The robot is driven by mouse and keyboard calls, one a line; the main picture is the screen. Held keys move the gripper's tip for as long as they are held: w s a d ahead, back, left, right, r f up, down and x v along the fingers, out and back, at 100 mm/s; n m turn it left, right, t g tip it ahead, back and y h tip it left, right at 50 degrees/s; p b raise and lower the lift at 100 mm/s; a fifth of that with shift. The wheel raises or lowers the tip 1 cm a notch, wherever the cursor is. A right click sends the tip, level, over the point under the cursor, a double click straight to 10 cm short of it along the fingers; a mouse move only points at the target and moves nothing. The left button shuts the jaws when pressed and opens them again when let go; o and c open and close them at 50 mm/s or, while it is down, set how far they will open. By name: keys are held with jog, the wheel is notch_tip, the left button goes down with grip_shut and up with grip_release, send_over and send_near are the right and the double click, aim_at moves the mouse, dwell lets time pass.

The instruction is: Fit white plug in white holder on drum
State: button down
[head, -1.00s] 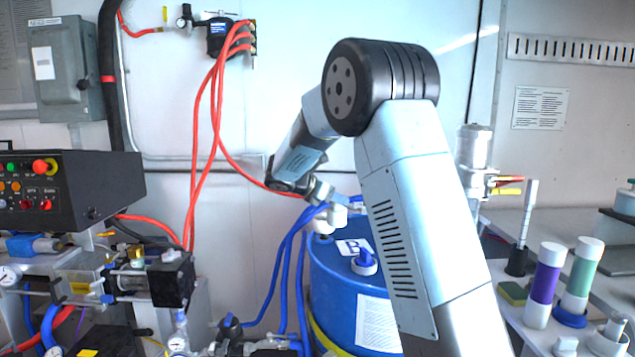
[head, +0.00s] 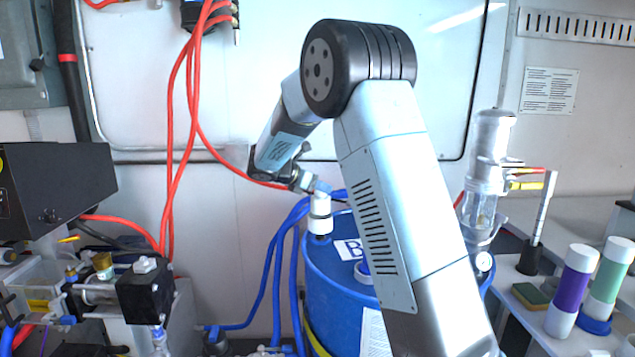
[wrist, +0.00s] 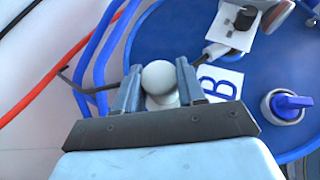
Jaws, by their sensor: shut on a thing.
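The blue drum (head: 330,290) stands at the centre of the head view; its top fills much of the wrist view (wrist: 245,75). The white plug (head: 320,204) is upright at the drum's left edge. My gripper (head: 317,190) is shut on it from above; the wrist view shows its round white top (wrist: 160,77) between the two fingers. The white holder (head: 320,227) is directly below the plug on the drum top. Plug and holder look lined up, with a thin dark line between them. I cannot tell how deep the plug sits. The plug and fingers mostly hide the holder in the wrist view.
Blue hoses (head: 270,270) hang beside the drum on the left, with red hoses (head: 172,150) further left. A second fitting with a blue handle (wrist: 290,103) and a label B (wrist: 218,83) are on the drum top. A shelf with bottles (head: 572,290) is at right.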

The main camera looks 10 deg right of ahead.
aim_at(313, 199)
jog(key=shift+d+f, duration=0.2)
jog(key=shift+f, duration=1.7)
jog(key=shift+s+a, duration=0.2)
jog(key=shift+a, duration=0.15)
jog(key=shift+f, duration=0.6)
dwell(0.3)
jog(key=c, duration=0.9)
grip_release()
jog(key=shift+c, duration=0.2)
jog(key=shift+a+r, duration=0.1)
jog(key=v, duration=1)
jog(key=shift+a+r, duration=0.15)
jog(key=shift+a, duration=0.2)
jog(key=shift+s, duration=0.15)
